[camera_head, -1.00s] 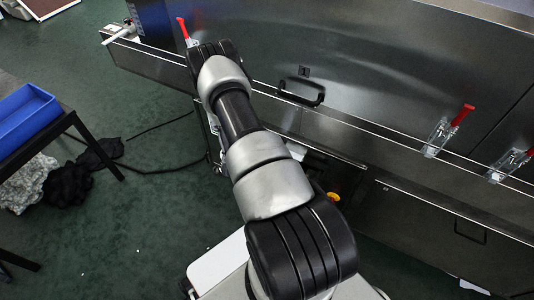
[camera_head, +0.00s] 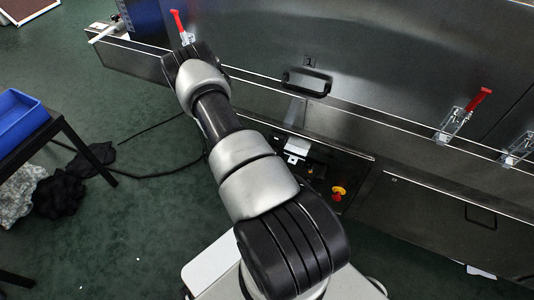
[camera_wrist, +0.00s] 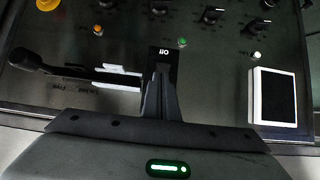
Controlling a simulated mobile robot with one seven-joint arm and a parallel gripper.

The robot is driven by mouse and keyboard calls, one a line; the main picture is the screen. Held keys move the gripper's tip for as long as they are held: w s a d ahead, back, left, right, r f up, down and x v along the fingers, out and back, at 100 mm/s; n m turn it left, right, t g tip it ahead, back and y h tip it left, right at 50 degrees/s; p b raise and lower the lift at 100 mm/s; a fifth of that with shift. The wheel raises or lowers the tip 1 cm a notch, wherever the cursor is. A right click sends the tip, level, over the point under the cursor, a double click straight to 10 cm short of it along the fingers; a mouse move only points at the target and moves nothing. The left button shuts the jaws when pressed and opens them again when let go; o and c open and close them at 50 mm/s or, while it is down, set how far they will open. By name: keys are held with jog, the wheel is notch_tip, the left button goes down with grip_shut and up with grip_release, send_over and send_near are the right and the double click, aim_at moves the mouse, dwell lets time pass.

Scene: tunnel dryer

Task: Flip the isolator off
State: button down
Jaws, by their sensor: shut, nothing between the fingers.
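A dark control panel fills most of the wrist view. A black lever (camera_wrist: 75,75) with a rounded end lies across its left side; it looks like the isolator handle, but I cannot be sure. Its right end runs up to my gripper (camera_wrist: 161,88), which is shut and empty in front of the panel. I cannot tell whether the fingers touch the lever. A small label (camera_wrist: 163,52) shows just beyond the fingertips. In the head view the panel (camera_head: 318,178) sits in a recess low on the dryer, partly behind my arm; the gripper is hidden there.
Several black knobs (camera_wrist: 212,14) and small lamps (camera_wrist: 182,42) line the panel, with a white-framed display (camera_wrist: 273,96) at right. A red-and-yellow button (camera_head: 338,192) shows in the head view. Red clamps (camera_head: 478,99) edge the dryer. A table with a blue bin (camera_head: 18,118) stands left.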

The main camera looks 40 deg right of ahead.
jog(key=shift+r+p, duration=0.4)
jog(key=shift+r, duration=0.4)
jog(key=shift+a+f, duration=0.1)
jog(key=shift+a, duration=0.1)
